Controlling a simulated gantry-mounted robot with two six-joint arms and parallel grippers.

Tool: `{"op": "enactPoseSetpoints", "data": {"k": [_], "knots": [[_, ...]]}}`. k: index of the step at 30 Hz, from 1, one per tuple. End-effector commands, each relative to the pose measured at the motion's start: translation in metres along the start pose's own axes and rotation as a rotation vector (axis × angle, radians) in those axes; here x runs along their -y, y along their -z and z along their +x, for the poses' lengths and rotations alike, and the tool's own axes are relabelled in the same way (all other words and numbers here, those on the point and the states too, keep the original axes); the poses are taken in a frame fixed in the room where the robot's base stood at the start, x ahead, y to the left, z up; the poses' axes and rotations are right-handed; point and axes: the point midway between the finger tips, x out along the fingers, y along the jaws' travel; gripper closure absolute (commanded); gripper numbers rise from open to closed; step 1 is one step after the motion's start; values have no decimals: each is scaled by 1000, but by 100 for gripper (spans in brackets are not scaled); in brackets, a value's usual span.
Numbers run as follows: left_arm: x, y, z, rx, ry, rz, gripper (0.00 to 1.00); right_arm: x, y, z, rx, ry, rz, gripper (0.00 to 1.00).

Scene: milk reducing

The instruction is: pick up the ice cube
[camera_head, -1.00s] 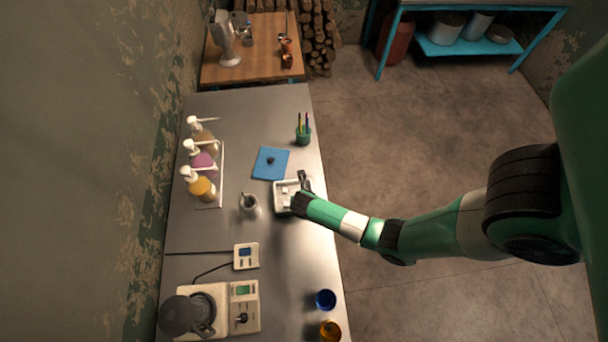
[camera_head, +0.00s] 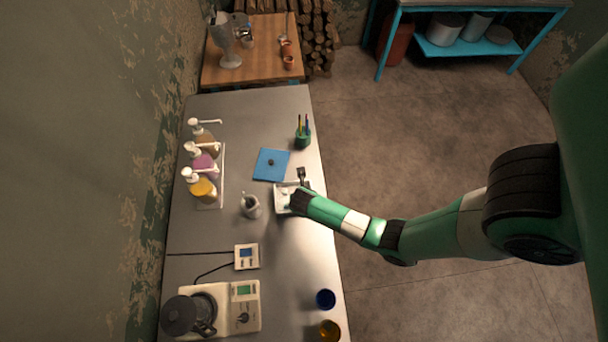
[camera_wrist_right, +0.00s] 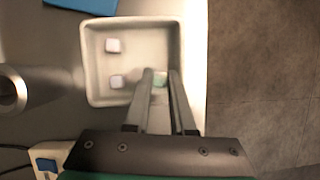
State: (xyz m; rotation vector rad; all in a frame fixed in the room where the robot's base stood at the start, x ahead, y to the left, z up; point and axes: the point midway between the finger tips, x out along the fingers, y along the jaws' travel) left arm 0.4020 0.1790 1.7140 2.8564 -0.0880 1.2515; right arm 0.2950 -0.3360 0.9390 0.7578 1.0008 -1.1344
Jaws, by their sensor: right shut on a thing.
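A small white square tray (camera_head: 279,187) sits near the right edge of the metal counter, partly hidden by my right gripper (camera_head: 293,200). In the right wrist view the tray (camera_wrist_right: 148,32) holds two whitish ice cubes (camera_wrist_right: 113,46) (camera_wrist_right: 117,82) lying apart on its left side. My right gripper (camera_wrist_right: 160,80) reaches into the tray's lower right part, with its fingers shut on a third, pale greenish ice cube (camera_wrist_right: 160,77). I cannot tell whether this cube touches the tray floor. My left gripper is not in view.
A blue lid (camera_head: 268,173) lies behind the tray, and a grey metal jug (camera_head: 250,207) stands to its left.

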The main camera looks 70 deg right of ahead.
Motion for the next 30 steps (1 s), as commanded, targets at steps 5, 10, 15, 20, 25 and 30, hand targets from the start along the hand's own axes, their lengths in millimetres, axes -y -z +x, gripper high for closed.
{"op": "enactPoseSetpoints", "data": {"k": [5, 10, 15, 20, 25, 30], "knots": [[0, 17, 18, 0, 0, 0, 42, 28, -3, -48, 0, -1, 0, 100], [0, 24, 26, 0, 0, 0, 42, 70, 6, -86, -2, 3, -3, 100], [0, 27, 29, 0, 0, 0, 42, 104, 18, -108, -2, 2, -3, 100], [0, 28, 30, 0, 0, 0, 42, 120, 23, -119, -1, 2, -1, 100], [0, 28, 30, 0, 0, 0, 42, 123, 24, -121, -1, 0, 0, 100], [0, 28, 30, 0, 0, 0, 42, 123, 24, -121, 0, 0, 0, 100]]}}
